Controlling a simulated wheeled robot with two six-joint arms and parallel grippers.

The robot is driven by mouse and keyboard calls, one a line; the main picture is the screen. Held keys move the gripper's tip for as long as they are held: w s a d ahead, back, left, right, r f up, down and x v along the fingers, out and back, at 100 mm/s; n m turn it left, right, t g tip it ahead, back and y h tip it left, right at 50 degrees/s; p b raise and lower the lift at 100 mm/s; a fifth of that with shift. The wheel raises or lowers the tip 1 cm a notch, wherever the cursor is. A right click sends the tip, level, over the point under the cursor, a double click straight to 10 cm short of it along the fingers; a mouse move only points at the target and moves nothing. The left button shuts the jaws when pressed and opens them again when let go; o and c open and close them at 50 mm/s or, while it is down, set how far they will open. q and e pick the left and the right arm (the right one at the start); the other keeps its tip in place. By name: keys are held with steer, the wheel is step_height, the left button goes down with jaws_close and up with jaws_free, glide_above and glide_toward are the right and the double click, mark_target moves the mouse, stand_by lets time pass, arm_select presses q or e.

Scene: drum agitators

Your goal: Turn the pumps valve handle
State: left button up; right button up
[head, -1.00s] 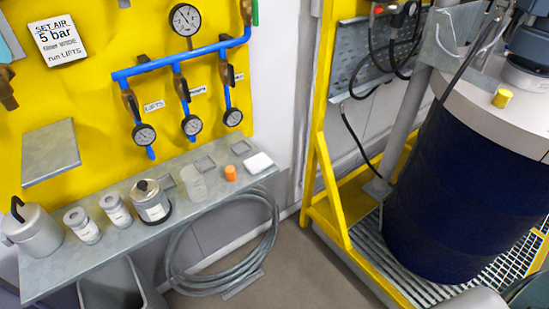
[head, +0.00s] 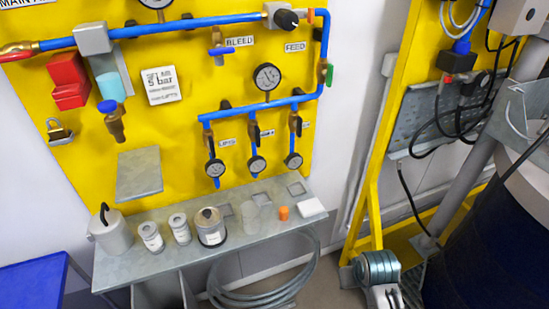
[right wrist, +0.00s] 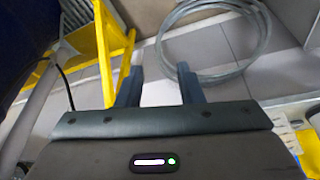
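Three short blue branch pipes hang from a blue manifold on the yellow panel, each with a dark valve handle pointing down and a gauge below. The middle valve handle (head: 254,133) has a small label beside it, too blurred to read surely. The left branch handle (head: 209,143) is beside the LIFTS label. The right branch handle (head: 297,125) is near the panel's right edge. My left gripper is not in view.
A metal shelf (head: 130,264) below the gauges holds a can, jars, a cup and an orange cap. A coiled hose (head: 265,291) lies underneath. A yellow frame (head: 378,145) and dark blue drum (head: 490,245) stand at the right. Open space lies before the panel.

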steer(key=w+a+r+y, duration=0.1)
steer(key=w+a+r, duration=0.25)
steer(key=w, duration=0.45)
steer(key=w+a+r, duration=0.3)
steer(key=w+r, duration=0.1)
steer(key=w, duration=0.4)
step_height(320, 180, up, 24)
steer(key=n+p, duration=0.1)
steer(key=n, duration=0.2)
glide_above(258, 129)
steer(key=s, duration=0.3)
steer(key=shift+y, duration=0.4)
steer(key=p+x, duration=0.1)
steer(key=x, duration=0.1)
steer(key=p+x, duration=0.1)
steer(key=x, duration=0.2)
steer(key=w+d+p+x, duration=0.1)
steer(key=x, duration=0.2)
steer(key=shift+p, duration=0.4)
steer(key=shift+w+a+f, duration=0.1)
steer(key=shift+w+f, duration=0.1)
steer(key=shift+f, duration=0.4)
jaws_close()
